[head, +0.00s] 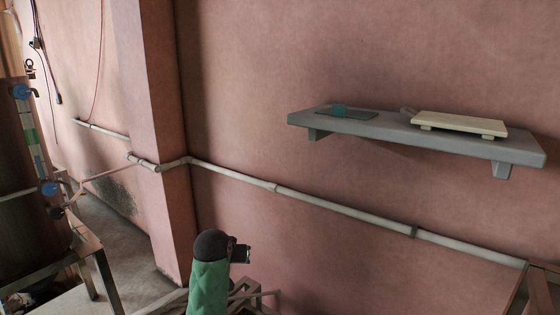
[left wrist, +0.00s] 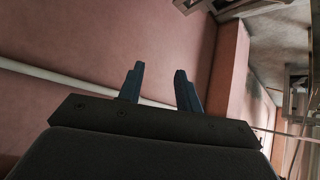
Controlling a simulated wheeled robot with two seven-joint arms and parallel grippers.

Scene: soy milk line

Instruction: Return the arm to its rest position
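My left gripper (left wrist: 158,68) shows in the left wrist view. Its two dark blue fingers stand apart with a clear gap and nothing between them. Beyond the fingers are the pink wall and a pale pipe; I cannot tell the exact distance to them. In the head view I cannot clearly make out the fingers of either gripper. My right gripper is not in view.
A grey wall shelf (head: 380,127) holds a cream board-like item (head: 460,122) and a small teal item (head: 339,109). A pale pipe (head: 340,205) runs along the pink wall. A metal-framed stand (head: 45,283) is at left. A brown-edged piece (head: 542,290) is at lower right.

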